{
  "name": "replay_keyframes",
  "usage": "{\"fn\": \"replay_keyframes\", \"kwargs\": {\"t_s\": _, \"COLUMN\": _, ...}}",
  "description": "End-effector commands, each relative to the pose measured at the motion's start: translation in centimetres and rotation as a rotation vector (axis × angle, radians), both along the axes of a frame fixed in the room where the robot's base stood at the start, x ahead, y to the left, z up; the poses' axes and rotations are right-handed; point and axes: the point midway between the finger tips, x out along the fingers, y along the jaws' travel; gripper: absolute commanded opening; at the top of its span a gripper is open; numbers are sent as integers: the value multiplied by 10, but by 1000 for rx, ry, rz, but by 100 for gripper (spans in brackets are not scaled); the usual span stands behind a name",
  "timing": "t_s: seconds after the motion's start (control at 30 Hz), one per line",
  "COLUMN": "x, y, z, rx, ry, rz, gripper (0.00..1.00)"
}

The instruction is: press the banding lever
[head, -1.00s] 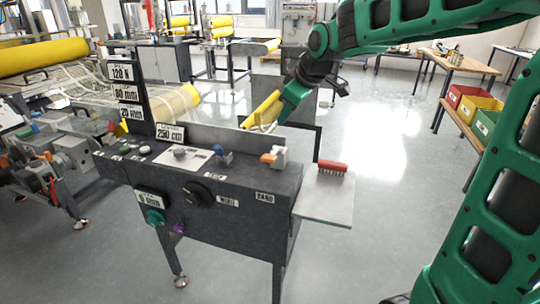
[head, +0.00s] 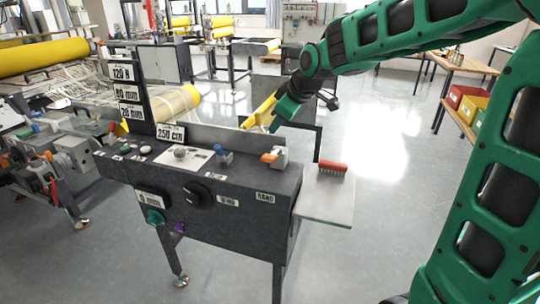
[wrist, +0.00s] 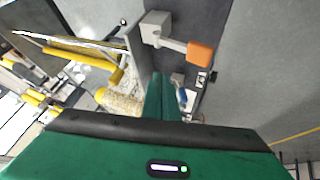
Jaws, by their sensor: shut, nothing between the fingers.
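The banding lever (head: 270,158) has an orange tip and a light grey block mount. It sits at the right end of the dark console's top, above a small label plate (head: 265,197). In the wrist view the orange lever tip (wrist: 200,53) shows at upper right, with its grey block to the left. My gripper (head: 273,128) is shut and empty, pointing down above and behind the lever, apart from it. In the wrist view the closed green fingers (wrist: 160,95) reach up the middle, below and left of the orange tip.
The console (head: 232,190) also carries a blue switch (head: 223,155), a black knob (head: 197,194) and upright label plates. A red-handled brush (head: 332,167) lies on the metal side shelf (head: 322,205) to the right. Colored bins (head: 465,105) stand at far right. The floor right of the console is clear.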

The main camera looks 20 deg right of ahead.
Motion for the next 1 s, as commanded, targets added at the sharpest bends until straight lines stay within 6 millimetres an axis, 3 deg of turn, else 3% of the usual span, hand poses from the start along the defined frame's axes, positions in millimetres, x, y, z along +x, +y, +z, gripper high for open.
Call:
{"fn": "replay_keyframes", "kwargs": {"t_s": 0.2, "x": -5, "y": 4, "z": -27, "rx": 0, "ry": 3, "rz": 0, "gripper": 0}}
{"fn": "replay_keyframes", "kwargs": {"t_s": 0.4, "x": -8, "y": 5, "z": -41, "rx": 0, "ry": 3, "rz": 0, "gripper": 0}}
{"fn": "replay_keyframes", "kwargs": {"t_s": 1.0, "x": -9, "y": 6, "z": -45, "rx": -1, "ry": 1, "rz": 0, "gripper": 0}}
